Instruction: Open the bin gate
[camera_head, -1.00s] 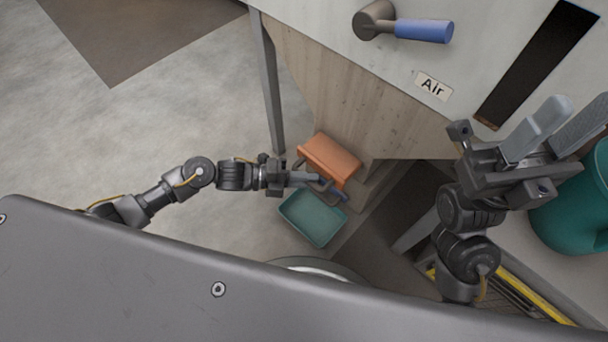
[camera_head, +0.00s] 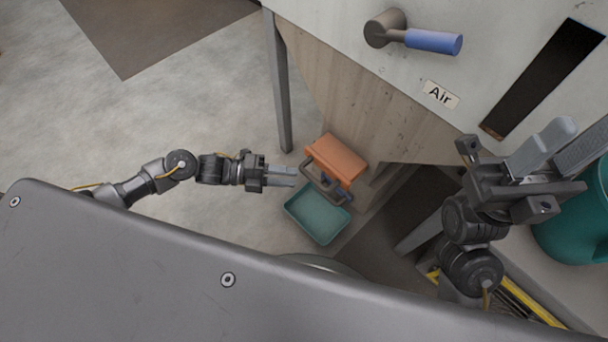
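The orange bin gate (camera_head: 337,158) is low on the wooden hopper (camera_head: 345,110). Its dark bracket handle with a blue part (camera_head: 330,185) hangs at its lower front, above the teal tray. My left gripper (camera_head: 294,176) is just left of the handle, pointing right, with a small gap between them. Its two light-grey fingers lie close together and hold nothing visible; how far apart they are is unclear. My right gripper (camera_head: 578,132) is at the right, fingers apart and empty, far from the gate.
A teal tray (camera_head: 318,218) sits below the gate. A blue-handled lever (camera_head: 432,41) and an "Air" label (camera_head: 440,94) are on the pale panel beside a dark slot (camera_head: 545,80). A grey leg (camera_head: 279,90) stands behind my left gripper. A green drum (camera_head: 570,236) is at right.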

